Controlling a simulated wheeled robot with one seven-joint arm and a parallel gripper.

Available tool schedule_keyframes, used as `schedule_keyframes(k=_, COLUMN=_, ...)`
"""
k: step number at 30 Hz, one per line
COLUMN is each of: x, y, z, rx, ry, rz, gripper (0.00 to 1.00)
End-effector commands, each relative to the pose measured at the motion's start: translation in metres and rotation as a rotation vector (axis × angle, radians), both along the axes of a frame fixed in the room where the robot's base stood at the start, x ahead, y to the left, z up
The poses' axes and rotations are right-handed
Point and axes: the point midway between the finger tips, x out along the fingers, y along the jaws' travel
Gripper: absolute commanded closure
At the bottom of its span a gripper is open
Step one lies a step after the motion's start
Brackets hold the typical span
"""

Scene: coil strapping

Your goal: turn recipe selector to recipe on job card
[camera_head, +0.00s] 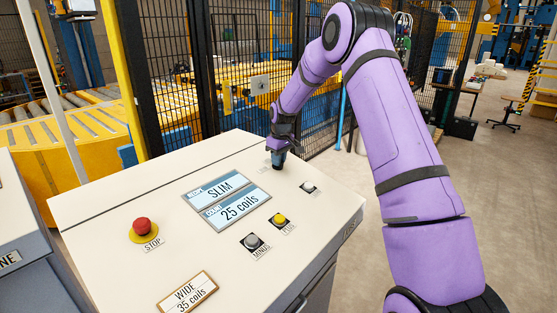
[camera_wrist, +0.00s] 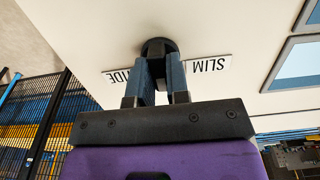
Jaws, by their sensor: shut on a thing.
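My gripper (camera_head: 281,150) points down at the back right of the cream console (camera_head: 130,205). It is shut on the dark round recipe selector (camera_wrist: 158,46), which the fingers partly cover in the wrist view. Beside the selector, a SLIM label (camera_wrist: 209,66) and a label showing only "IDE" (camera_wrist: 118,76) lie on opposite sides. Which way the selector points is hidden. The display (camera_head: 218,190) reads SLIM above 25 coils. The job card (camera_head: 187,293) at the console's front edge reads WIDE, 35 coils.
A red STOP button (camera_head: 142,226) is at the left of the console. A grey MINUS button (camera_head: 253,241), a yellow PLUS button (camera_head: 280,219) and a pale button (camera_head: 309,187) sit at the right. Black mesh fencing (camera_head: 225,60) stands behind the console.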

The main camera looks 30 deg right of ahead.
Motion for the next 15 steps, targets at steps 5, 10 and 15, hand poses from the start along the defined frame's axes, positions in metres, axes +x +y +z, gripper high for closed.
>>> schedule_keyframes(k=5, x=0.0006, y=-0.0002, z=0.0005, rx=0.032, ry=0.012, rz=-0.162, gripper=1.00)
schedule_keyframes(k=10, x=0.0005, y=-0.0011, z=0.0005, rx=0.063, ry=0.025, rz=-0.320, gripper=1.00)
schedule_keyframes(k=15, x=0.0006, y=-0.0010, z=0.0004, rx=0.095, ry=0.038, rz=-0.477, gripper=1.00)
